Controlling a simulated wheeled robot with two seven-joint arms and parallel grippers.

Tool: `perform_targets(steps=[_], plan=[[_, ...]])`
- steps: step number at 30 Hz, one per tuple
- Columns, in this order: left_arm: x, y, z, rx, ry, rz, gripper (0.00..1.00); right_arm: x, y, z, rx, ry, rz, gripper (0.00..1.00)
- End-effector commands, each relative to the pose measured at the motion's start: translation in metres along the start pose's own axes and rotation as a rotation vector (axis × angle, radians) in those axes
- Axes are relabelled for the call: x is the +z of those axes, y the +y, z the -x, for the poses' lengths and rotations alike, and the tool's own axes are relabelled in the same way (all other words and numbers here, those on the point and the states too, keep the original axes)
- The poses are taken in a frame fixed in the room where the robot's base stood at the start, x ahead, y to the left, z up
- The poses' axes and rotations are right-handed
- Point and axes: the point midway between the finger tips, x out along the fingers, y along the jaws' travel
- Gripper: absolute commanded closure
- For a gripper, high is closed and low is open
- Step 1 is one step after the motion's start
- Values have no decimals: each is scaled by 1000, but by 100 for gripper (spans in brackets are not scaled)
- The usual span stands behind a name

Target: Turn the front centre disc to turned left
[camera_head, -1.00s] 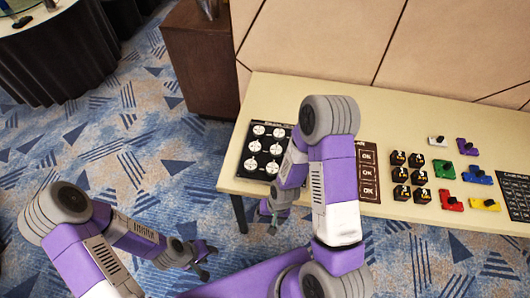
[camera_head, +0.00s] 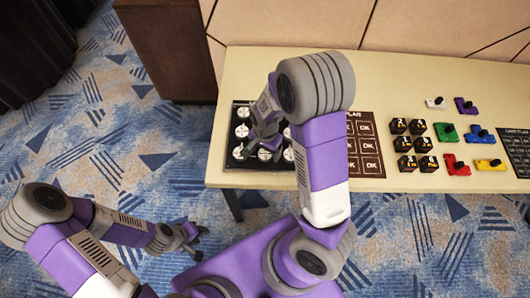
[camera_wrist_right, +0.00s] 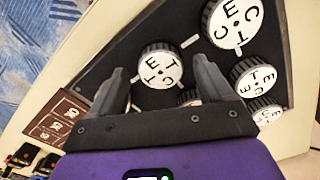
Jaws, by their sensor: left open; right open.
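A black board (camera_head: 237,163) on the table carries several white-faced round discs. The front centre disc (camera_head: 264,155) is partly covered by my right gripper (camera_head: 264,143), which hangs over the board with its fingers apart. In the right wrist view, a disc with dark ridged sides and letters on its face (camera_wrist_right: 159,68) lies between and beyond the two open fingers. I cannot tell from this view whether the fingers touch it. Other discs show to its right, some part hidden. My left gripper (camera_head: 190,240) is open and empty, over the carpet in front of the table.
Right of the board lie a brown sheet (camera_head: 367,168) with printed squares, several black numbered blocks (camera_head: 405,162) and coloured switches (camera_head: 481,135). A dark brown cabinet (camera_head: 170,50) stands at the table's left end. My right arm hides part of the board and sheet.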

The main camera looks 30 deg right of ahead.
Motion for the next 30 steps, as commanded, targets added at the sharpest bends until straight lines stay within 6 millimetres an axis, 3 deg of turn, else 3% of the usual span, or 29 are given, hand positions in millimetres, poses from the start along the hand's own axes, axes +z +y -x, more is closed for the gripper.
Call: perform_targets(steps=[11, 22, 30], plan=[[0, -1, -2, 0, 0, 0, 57, 0, 0, -7, 0, -1, 1, 20], [0, -1, -2, 0, 0, 0, 57, 0, 0, -7, 0, -1, 1, 76], [0, 0, -1, 0, 0, 0, 57, 0, 0, -7, 0, -1, 30, 76]])
